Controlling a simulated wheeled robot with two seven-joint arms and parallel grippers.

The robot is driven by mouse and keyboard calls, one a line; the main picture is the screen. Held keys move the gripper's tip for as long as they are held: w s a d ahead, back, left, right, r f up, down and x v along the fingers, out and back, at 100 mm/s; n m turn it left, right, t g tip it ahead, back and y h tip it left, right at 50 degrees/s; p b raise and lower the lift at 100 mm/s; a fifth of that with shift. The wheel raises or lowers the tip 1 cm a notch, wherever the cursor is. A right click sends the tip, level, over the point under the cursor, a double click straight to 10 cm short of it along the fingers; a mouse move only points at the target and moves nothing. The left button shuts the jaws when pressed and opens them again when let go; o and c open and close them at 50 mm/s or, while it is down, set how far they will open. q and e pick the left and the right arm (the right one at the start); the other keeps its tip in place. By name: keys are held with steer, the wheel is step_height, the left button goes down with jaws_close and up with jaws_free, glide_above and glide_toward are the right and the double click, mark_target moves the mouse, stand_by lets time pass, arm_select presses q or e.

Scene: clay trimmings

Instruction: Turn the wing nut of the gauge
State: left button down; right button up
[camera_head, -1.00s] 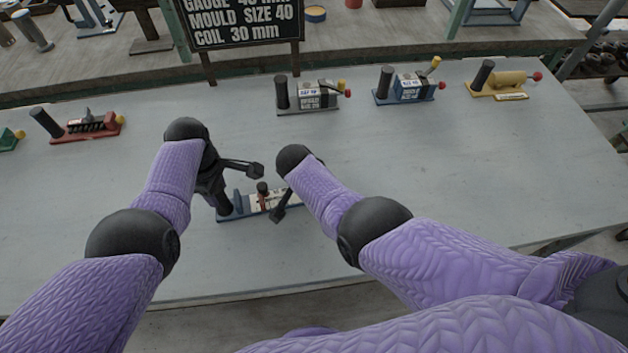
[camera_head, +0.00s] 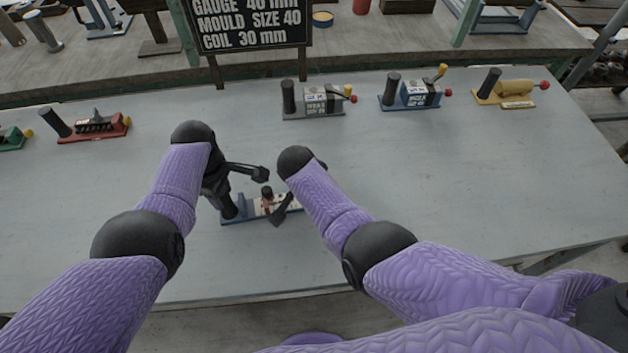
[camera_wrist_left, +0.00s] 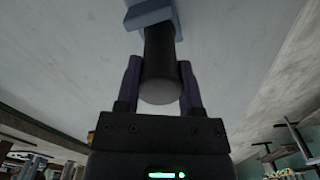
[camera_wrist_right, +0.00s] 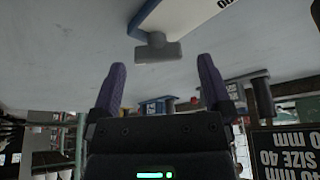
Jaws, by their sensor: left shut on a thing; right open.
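The gauge (camera_head: 258,212) is a blue-based device with a white plate, lying near the middle of the table. My left gripper (camera_wrist_left: 160,66) is shut on its black upright handle (camera_wrist_left: 160,50), with one finger on each side. The wing nut (camera_wrist_left: 158,92) cannot be told apart in the left wrist view's grip area; a grey winged piece (camera_wrist_right: 158,49) shows at the plate's edge in the right wrist view. My right gripper (camera_wrist_right: 162,80) is open and empty, its fingertips pointing at that piece and apart from it. In the head view my right arm partly covers the gauge's right end.
Behind the gauge stand a grey-white device (camera_head: 313,102), a blue one (camera_head: 410,95) and a yellow one (camera_head: 505,90). A red device (camera_head: 92,127) is at left. A black sign (camera_head: 248,24) stands at the back. The table (camera_head: 450,180) is clear to the right.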

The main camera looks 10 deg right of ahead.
steer(key=v, duration=0.6)
steer(key=shift+w+d, duration=0.1)
steer(key=shift+d, duration=0.15)
steer(key=shift+c, duration=1.4)
steer(key=d+n+y, duration=0.1)
steer(key=n, duration=0.2)
steer(key=d+r+n+y, duration=0.1)
steer(key=d+n, duration=0.1)
steer(key=n, duration=0.1)
steer(key=w+d+n+y, duration=0.1)
steer(key=d+n, duration=0.1)
steer(key=shift+r+n, duration=0.15)
steer(key=shift+n, duration=0.25)
steer(key=c, duration=0.4)
steer(key=f+n+y, duration=0.1)
steer(key=f+n, duration=0.1)
steer(key=n, duration=0.1)
steer(key=a+f+n+y, duration=0.1)
steer(key=f+n, duration=0.2)
steer(key=a+f+n+y, duration=0.1)
steer(key=f+n, duration=0.2)
steer(key=shift+w+a+f, duration=0.1)
steer(key=shift+w+a, duration=0.1)
steer(key=shift+w, duration=0.1)
